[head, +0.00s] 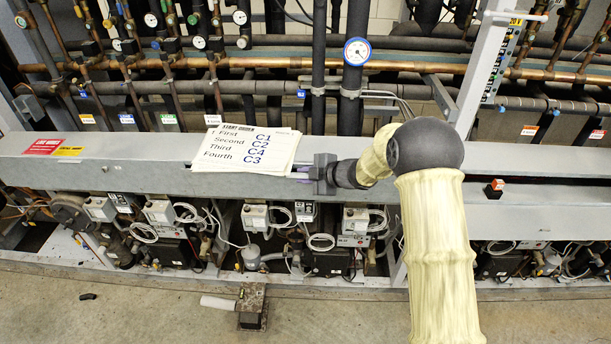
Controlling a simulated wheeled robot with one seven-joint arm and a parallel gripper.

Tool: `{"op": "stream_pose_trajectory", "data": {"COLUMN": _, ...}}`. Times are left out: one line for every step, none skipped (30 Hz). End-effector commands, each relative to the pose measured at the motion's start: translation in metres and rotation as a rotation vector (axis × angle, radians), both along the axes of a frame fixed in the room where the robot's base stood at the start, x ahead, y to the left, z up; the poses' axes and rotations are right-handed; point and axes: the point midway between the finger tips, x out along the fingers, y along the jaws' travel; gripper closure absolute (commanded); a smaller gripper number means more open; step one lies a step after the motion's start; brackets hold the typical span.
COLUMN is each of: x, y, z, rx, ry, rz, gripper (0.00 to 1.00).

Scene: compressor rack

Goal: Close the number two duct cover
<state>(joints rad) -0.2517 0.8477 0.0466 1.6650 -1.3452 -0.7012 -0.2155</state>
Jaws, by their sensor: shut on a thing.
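The long grey duct (130,178) runs across the rack at mid-height, with flat grey covers on its top. My gripper (318,174) is at the front upper edge of the duct, near the middle of the picture, just right of a stack of printed sheets. My wrist and the jaws hide most of the held part. A small pale purple piece shows at the left of the jaws. I cannot read a number on the cover or tell how far it stands open.
The printed sheets (247,148) lie on the duct top. A red-and-black block (494,188) sits on the duct at the right, near a dark lengthwise slot. Pipes and gauges (357,51) rise behind. A small dark box (252,306) stands on the otherwise mostly clear floor.

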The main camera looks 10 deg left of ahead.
Motion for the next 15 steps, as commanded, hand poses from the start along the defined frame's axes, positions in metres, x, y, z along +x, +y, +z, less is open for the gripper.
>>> {"op": "stream_pose_trajectory", "data": {"x": 0.0005, "y": -0.0010, "z": -0.0012, "rx": -0.001, "ry": 0.002, "rz": -0.004, "gripper": 1.00}}
{"op": "stream_pose_trajectory", "data": {"x": 0.0004, "y": -0.0010, "z": -0.0013, "rx": -0.001, "ry": 0.002, "rz": -0.004, "gripper": 1.00}}
{"op": "stream_pose_trajectory", "data": {"x": 0.0004, "y": -0.0011, "z": -0.0014, "rx": -0.002, "ry": 0.002, "rz": -0.004, "gripper": 1.00}}
{"op": "stream_pose_trajectory", "data": {"x": 0.0003, "y": -0.0011, "z": -0.0014, "rx": -0.002, "ry": 0.002, "rz": -0.004, "gripper": 0.78}}
{"op": "stream_pose_trajectory", "data": {"x": 0.0002, "y": -0.0010, "z": -0.0015, "rx": -0.002, "ry": 0.003, "rz": -0.003, "gripper": 0.72}}
{"op": "stream_pose_trajectory", "data": {"x": 0.0002, "y": -0.0010, "z": -0.0016, "rx": -0.002, "ry": 0.003, "rz": -0.003, "gripper": 0.67}}
{"op": "stream_pose_trajectory", "data": {"x": 0.0000, "y": -0.0009, "z": -0.0015, "rx": -0.002, "ry": 0.003, "rz": -0.003, "gripper": 0.67}}
{"op": "stream_pose_trajectory", "data": {"x": 0.0000, "y": -0.0008, "z": -0.0014, "rx": -0.002, "ry": 0.003, "rz": -0.003, "gripper": 0.67}}
{"op": "stream_pose_trajectory", "data": {"x": -0.0001, "y": -0.0007, "z": -0.0014, "rx": -0.002, "ry": 0.003, "rz": -0.003, "gripper": 0.67}}
{"op": "stream_pose_trajectory", "data": {"x": -0.0001, "y": -0.0007, "z": -0.0013, "rx": -0.001, "ry": 0.002, "rz": -0.002, "gripper": 0.67}}
{"op": "stream_pose_trajectory", "data": {"x": -0.0002, "y": -0.0006, "z": -0.0013, "rx": -0.001, "ry": 0.002, "rz": -0.002, "gripper": 0.67}}
{"op": "stream_pose_trajectory", "data": {"x": -0.0003, "y": -0.0005, "z": -0.0012, "rx": -0.002, "ry": 0.003, "rz": -0.001, "gripper": 0.67}}
{"op": "stream_pose_trajectory", "data": {"x": -0.0003, "y": -0.0005, "z": -0.0012, "rx": -0.002, "ry": 0.003, "rz": -0.001, "gripper": 0.67}}
{"op": "stream_pose_trajectory", "data": {"x": -0.0004, "y": -0.0006, "z": -0.0011, "rx": -0.002, "ry": 0.003, "rz": -0.001, "gripper": 0.67}}
{"op": "stream_pose_trajectory", "data": {"x": -0.0006, "y": -0.0012, "z": -0.0008, "rx": -0.001, "ry": 0.002, "rz": -0.002, "gripper": 0.67}}
